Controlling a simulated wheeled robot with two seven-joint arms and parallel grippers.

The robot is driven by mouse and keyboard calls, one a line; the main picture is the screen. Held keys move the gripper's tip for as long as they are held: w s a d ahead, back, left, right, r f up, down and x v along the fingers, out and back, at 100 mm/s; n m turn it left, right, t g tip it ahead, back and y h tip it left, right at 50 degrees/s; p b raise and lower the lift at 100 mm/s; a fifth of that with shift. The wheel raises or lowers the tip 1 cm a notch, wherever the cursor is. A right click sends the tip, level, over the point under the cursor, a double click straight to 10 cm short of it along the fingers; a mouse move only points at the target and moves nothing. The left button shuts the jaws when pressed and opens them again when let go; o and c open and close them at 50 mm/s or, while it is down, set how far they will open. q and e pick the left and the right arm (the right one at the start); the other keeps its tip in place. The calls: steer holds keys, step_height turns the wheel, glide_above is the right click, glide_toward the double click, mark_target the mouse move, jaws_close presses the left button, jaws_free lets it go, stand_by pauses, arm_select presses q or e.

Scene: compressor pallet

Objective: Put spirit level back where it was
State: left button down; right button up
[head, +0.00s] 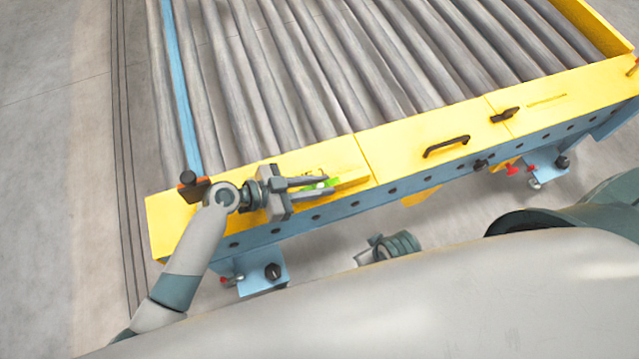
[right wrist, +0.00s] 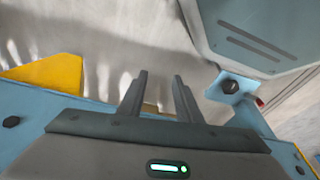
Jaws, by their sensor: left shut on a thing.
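The spirit level (head: 350,180) is a small yellow bar with bright green parts. In the head view it is at the left part of the conveyor's yellow top plate (head: 415,132). My left gripper (head: 331,187) is shut on it, with the fingers pointing right along it. The fingers hide part of the level, and I cannot tell whether it rests on the plate or is just above it. My right gripper is low in the head view, partly hidden by my own body. In the right wrist view its fingers (right wrist: 158,95) are apart with nothing between them.
Grey rollers (head: 290,80) and one blue roller (head: 182,90) lie behind the yellow plate. A black handle (head: 446,146) and a black latch (head: 505,115) stand up from the plate. A dark block with an orange end (head: 190,185) is at the left end. Blue feet (head: 262,270) stand below.

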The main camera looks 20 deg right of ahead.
mark_target(318, 187)
arm_select(q)
steer(key=c, duration=1.6)
jaws_free()
arm_select(e)
steer(key=shift+r, duration=0.4)
arm_select(q)
steer(key=shift+r, duration=0.1)
arm_select(e)
steer(key=shift+s+f, duration=0.15)
steer(key=shift+f, duration=0.05)
